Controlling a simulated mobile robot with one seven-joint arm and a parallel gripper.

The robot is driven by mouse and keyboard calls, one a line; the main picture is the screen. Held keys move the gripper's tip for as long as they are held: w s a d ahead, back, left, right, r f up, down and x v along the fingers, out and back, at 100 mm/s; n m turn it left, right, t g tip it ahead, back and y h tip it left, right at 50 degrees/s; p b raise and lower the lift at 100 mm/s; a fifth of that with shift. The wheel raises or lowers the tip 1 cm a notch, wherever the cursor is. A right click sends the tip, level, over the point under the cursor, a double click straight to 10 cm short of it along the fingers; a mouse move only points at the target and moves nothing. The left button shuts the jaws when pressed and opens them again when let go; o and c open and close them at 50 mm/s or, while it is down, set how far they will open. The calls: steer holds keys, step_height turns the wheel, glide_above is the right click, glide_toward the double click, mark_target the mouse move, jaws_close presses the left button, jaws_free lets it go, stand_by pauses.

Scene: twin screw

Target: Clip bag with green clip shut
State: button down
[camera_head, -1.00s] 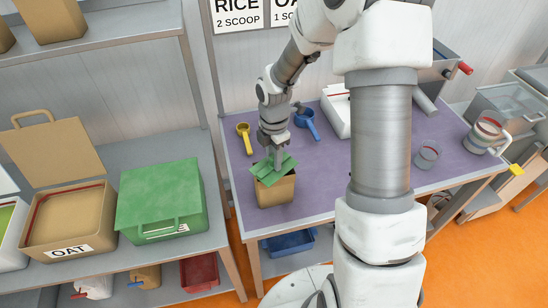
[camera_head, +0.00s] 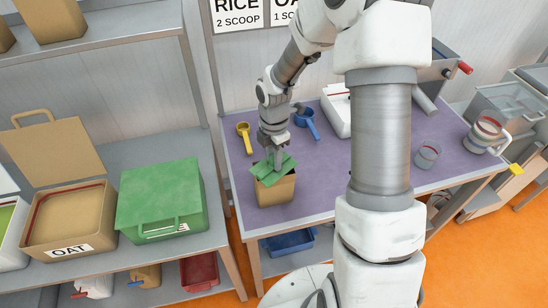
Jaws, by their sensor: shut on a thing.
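The brown paper bag (camera_head: 276,192) stands upright on the purple table top, near its front left corner. The green clip (camera_head: 264,171) lies across the top of the bag, its two broad green parts spread at angles. My gripper (camera_head: 276,165) points down over the bag's mouth and is shut on the green clip. The fingertips and the bag's rim are partly hidden by the clip. The picture is too small to tell whether the clip pinches the bag's edges.
A yellow scoop (camera_head: 244,137) and a blue scoop (camera_head: 307,121) lie behind the bag on the purple table (camera_head: 318,180). A green bin (camera_head: 160,199) and an open OAT bin (camera_head: 66,217) stand on the left shelf. A white box (camera_head: 338,112) and grey cup (camera_head: 427,157) are to the right.

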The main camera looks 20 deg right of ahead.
steer(key=shift+c, duration=0.3)
jaws_free()
stand_by(0.3)
steer(key=shift+r+p, duration=3)
steer(key=shift+r, duration=0.45)
jaws_close()
